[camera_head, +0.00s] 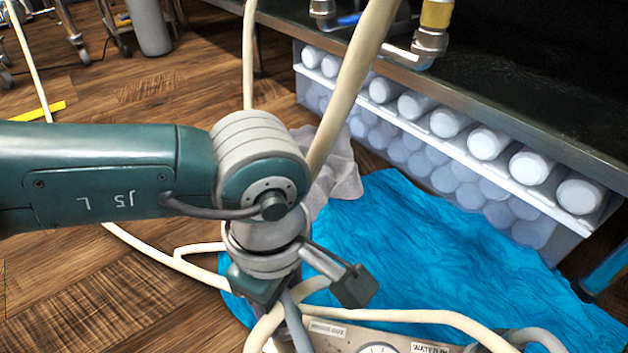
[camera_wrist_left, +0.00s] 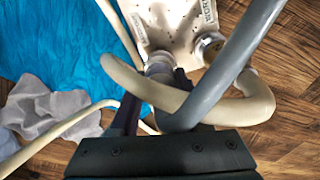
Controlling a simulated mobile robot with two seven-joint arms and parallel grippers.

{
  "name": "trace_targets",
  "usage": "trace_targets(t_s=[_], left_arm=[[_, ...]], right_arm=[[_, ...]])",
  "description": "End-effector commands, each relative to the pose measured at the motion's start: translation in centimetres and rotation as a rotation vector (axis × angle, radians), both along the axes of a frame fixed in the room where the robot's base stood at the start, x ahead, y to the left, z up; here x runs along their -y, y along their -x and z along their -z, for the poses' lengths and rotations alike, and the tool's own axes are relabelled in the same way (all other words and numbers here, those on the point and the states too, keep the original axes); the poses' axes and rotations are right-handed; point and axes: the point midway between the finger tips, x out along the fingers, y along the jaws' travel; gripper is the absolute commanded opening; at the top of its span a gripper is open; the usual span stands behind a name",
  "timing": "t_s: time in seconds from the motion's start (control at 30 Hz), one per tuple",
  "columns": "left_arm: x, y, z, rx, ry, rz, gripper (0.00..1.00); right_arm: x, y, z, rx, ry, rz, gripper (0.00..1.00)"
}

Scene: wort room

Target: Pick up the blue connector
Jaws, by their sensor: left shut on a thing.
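My left gripper (camera_head: 305,292) is low over the panel, pointing down. In the wrist view its dark fingers (camera_wrist_left: 152,98) are around a bundle of hose. A cream hose (camera_wrist_left: 128,80) and a grey hose (camera_wrist_left: 232,85) cross there, and I cannot tell exactly which part is held. A grey fitting (camera_wrist_left: 158,62) sits at the panel just beyond the fingers. No blue connector shows clearly at the gripper. A small blue part (camera_head: 348,19) shows on the metal pipe fitting at the top of the head view. My right gripper is out of view.
The beige panel (camera_head: 400,340) with labels and a gauge lies on or near a blue cloth (camera_head: 430,240). A grey cloth (camera_head: 338,175) lies behind. A crate of white cylinders (camera_head: 410,135) stands under the metal table (camera_head: 490,100). Wooden floor is open at left.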

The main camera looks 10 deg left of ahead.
Motion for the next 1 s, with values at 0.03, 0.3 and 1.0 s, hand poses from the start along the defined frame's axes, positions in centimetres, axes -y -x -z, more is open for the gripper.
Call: trace_targets(t_s=[0.03, 0.3, 1.0], left_arm=[[0.0, 0.0, 0.0, 0.000, 0.000, 0.000, 0.01], [0.0, 0.0, 0.0, 0.000, 0.000, 0.000, 0.00], [0.0, -0.1, -10.8, 0.003, 0.000, 0.002, 0.00]], right_arm=[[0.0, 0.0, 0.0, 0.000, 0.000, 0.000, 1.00], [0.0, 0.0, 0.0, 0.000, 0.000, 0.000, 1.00], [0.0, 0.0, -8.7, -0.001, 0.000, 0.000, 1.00]])
